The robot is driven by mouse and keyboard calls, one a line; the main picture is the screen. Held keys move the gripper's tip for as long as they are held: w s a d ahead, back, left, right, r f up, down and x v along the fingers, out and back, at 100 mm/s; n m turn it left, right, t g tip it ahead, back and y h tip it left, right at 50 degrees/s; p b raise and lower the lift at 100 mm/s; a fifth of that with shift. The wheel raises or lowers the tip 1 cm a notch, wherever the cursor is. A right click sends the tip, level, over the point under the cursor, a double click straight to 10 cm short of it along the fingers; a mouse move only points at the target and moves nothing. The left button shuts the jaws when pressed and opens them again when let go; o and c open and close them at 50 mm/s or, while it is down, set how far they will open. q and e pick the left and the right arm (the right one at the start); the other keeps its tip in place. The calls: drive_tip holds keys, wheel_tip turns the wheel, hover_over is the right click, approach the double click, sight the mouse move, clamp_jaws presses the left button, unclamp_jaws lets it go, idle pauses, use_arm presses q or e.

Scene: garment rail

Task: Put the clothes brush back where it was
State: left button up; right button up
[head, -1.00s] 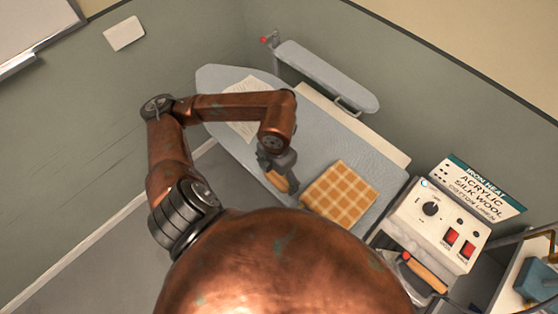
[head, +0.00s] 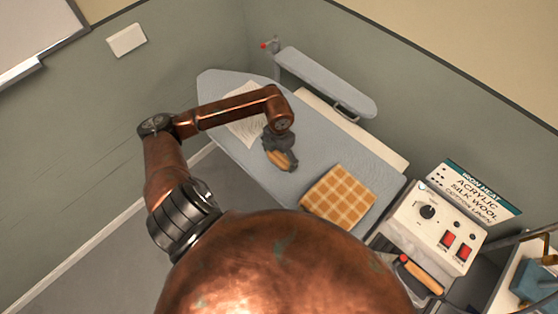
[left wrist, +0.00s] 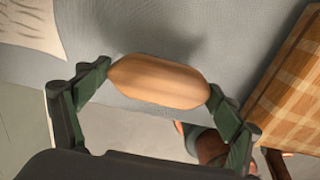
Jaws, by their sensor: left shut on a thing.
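The clothes brush (head: 276,159) has a tan wooden back and is in my left gripper (head: 281,152), over the near edge of the ironing board (head: 312,151). In the left wrist view the brush (left wrist: 158,82) lies crosswise between the two fingers of the left gripper (left wrist: 160,88), which touch its ends. A soft shadow on the board shows beyond it, and it looks held above the board. Its bristles are hidden. My right gripper is not in view.
A folded checked cloth (head: 338,196) lies on the board, right of the brush. A paper sheet (head: 245,128) lies at the left. A small sleeve board (head: 325,82) stands behind. A control box (head: 437,222) and an orange-handled iron (head: 421,272) are at the right.

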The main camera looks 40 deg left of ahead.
sight(279, 161)
use_arm(q)
wheel_tip(279, 161, down, 3)
drive_tip(key=shift+a+f+p, duration=0.1)
drive_tip(key=shift+p, duration=0.4)
drive_tip(key=shift+w+f, duration=0.1)
drive_tip(key=shift+f, duration=0.1)
drive_tip(key=o, duration=1)
drive_tip(key=shift+r, duration=0.15)
drive_tip(key=shift+r, duration=0.3)
wheel_tip(279, 161, up, 12)
drive_tip(key=shift+f+b, duration=0.25)
drive_tip(key=shift+b, duration=0.7)
